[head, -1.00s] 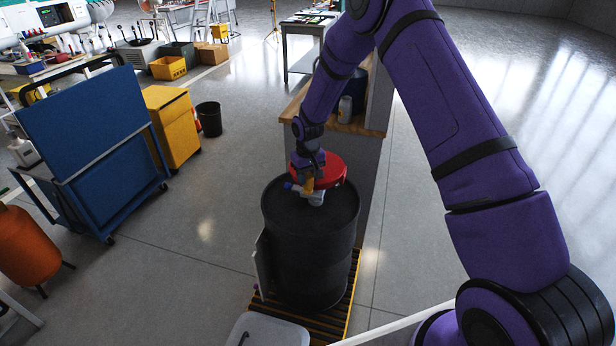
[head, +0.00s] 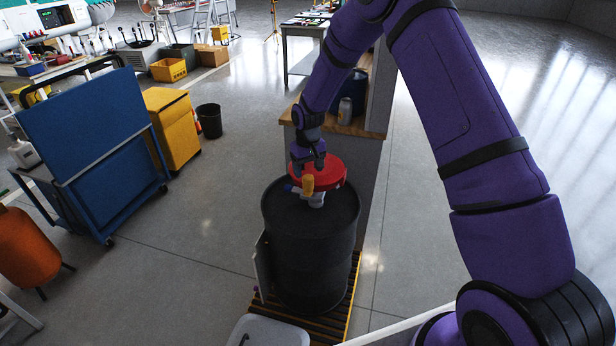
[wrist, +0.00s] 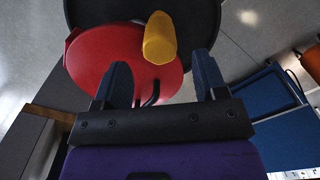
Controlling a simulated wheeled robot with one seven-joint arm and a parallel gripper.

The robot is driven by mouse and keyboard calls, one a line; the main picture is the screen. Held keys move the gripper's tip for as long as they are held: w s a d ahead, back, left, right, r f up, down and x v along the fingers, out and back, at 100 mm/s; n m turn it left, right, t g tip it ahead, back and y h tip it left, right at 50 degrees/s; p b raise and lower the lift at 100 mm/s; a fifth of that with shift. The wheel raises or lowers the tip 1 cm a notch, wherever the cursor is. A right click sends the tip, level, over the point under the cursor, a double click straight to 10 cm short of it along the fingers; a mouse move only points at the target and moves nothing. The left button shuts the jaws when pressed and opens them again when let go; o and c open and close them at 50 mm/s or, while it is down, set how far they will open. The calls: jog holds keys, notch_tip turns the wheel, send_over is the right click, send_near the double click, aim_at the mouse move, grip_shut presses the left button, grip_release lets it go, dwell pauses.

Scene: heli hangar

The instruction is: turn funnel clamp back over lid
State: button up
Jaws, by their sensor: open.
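The red funnel lid (head: 330,174) sits on top of the black drum (head: 312,250); it also shows in the wrist view (wrist: 95,60). The clamp's yellow-orange handle (head: 308,186) stands up at the front left of the lid, above a grey fitting (head: 316,200). In the wrist view the handle (wrist: 160,38) lies ahead of my fingertips, roughly between their lines. My gripper (head: 312,160) is above the lid, just behind the handle. Its two fingers (wrist: 160,75) are apart with nothing between them but the view of the red lid and a thin dark bar.
The drum stands on a yellow-edged grate (head: 350,300). A wood-topped counter (head: 372,131) with a canister (head: 345,110) stands close behind. A blue panel cart (head: 85,140), yellow cabinet (head: 172,125) and black bin (head: 210,120) are at left. Floor between is clear.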

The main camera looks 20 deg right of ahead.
notch_tip(320, 180, up, 7)
jog(key=shift+f, duration=0.15)
dwell(0.4)
notch_tip(320, 180, up, 13)
jog(key=t, duration=0.1)
send_over(308, 177)
jog(key=s+d, duration=0.2)
jog(key=s, duration=0.4)
jog(key=s+d+r+t, duration=0.2)
jog(key=s+r, duration=0.8)
jog(key=r, duration=0.1)
jog(key=s+d+r+m+t, duration=0.1)
jog(key=s+r, duration=0.2)
jog(key=s, duration=1)
jog(key=s+d+r+m+t, duration=0.1)
jog(key=s+d+r, duration=0.1)
jog(key=s, duration=1.1)
jog(key=shift+r, duration=0.65)
